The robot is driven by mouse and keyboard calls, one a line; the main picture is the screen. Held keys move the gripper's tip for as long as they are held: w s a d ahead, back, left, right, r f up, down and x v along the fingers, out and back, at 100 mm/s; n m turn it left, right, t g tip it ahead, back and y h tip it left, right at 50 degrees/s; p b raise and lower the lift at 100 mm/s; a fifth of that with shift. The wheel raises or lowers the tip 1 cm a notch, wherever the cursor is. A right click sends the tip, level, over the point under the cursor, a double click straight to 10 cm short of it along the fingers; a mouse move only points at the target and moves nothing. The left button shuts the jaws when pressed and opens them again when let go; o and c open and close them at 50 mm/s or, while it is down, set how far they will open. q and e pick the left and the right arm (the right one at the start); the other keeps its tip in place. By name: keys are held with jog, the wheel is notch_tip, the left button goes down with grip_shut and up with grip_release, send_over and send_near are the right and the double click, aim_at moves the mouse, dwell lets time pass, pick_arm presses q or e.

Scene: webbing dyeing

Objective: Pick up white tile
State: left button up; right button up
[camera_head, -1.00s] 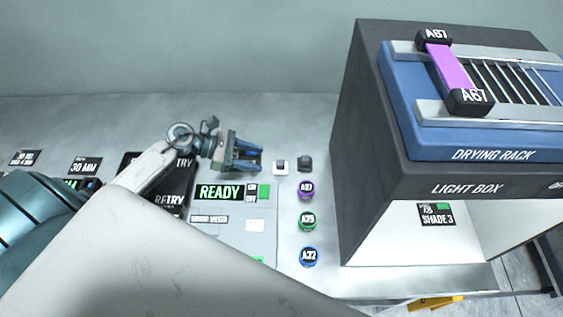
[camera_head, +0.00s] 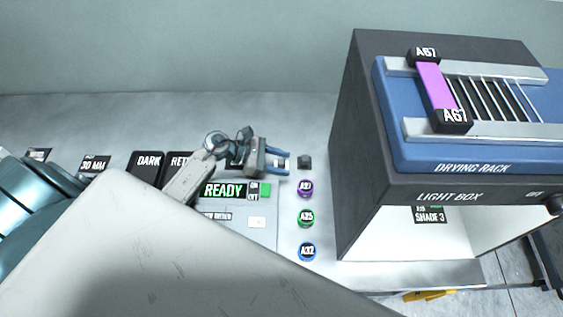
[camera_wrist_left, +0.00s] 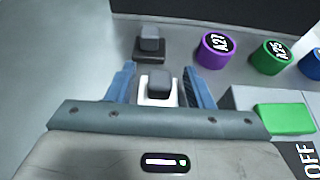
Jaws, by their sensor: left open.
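The white tile (camera_wrist_left: 158,92) is a small white square with a dark grey block (camera_wrist_left: 159,82) on top, seen in the left wrist view. My left gripper (camera_wrist_left: 159,85) is open, with its blue fingers on either side of the tile. In the head view the left gripper (camera_head: 288,162) reaches right over the counter, and the tile (camera_head: 282,162) shows between its fingers, partly hidden. A similar dark tile with a grey block (camera_wrist_left: 149,44) stands just beyond the fingertips. My right gripper is not in view.
Purple (camera_head: 305,188), green (camera_head: 306,217) and blue (camera_head: 307,251) round pieces stand in a column on the counter. A panel reading READY (camera_head: 224,190) lies beside them. The light box (camera_head: 345,150) with the drying rack (camera_head: 400,150) on top stands to the right.

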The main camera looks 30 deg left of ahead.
pick_arm(q)
jog(key=c, duration=0.7)
